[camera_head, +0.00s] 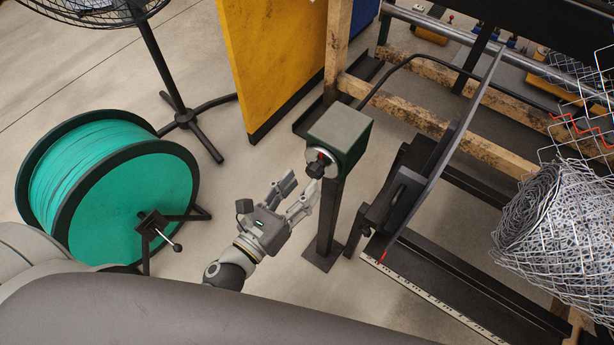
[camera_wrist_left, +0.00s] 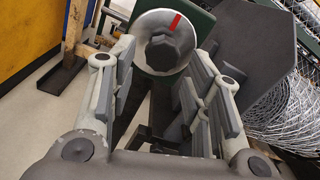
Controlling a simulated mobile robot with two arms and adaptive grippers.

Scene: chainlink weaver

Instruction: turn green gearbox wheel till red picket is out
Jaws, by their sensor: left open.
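The dark green gearbox (camera_head: 342,128) stands on a post in the middle of the head view. Its wheel (camera_head: 322,162) is a pale disc with a dark central knob, and it also shows in the left wrist view (camera_wrist_left: 166,42) with a red mark at its upper right. My left gripper (camera_head: 297,193) is open and empty, just short of the wheel and apart from it. In the left wrist view its fingers (camera_wrist_left: 163,75) spread to either side below the knob. A red zigzag wire (camera_head: 572,131), apparently the red picket, runs in the mesh at the right. My right gripper is out of view.
A roll of wire mesh (camera_head: 555,230) lies at the right, beside a dark machine frame with a ruled strip (camera_head: 440,305). A teal cable drum (camera_head: 125,200) and a fan stand (camera_head: 160,70) are at the left. A yellow panel (camera_head: 268,55) stands behind the gearbox.

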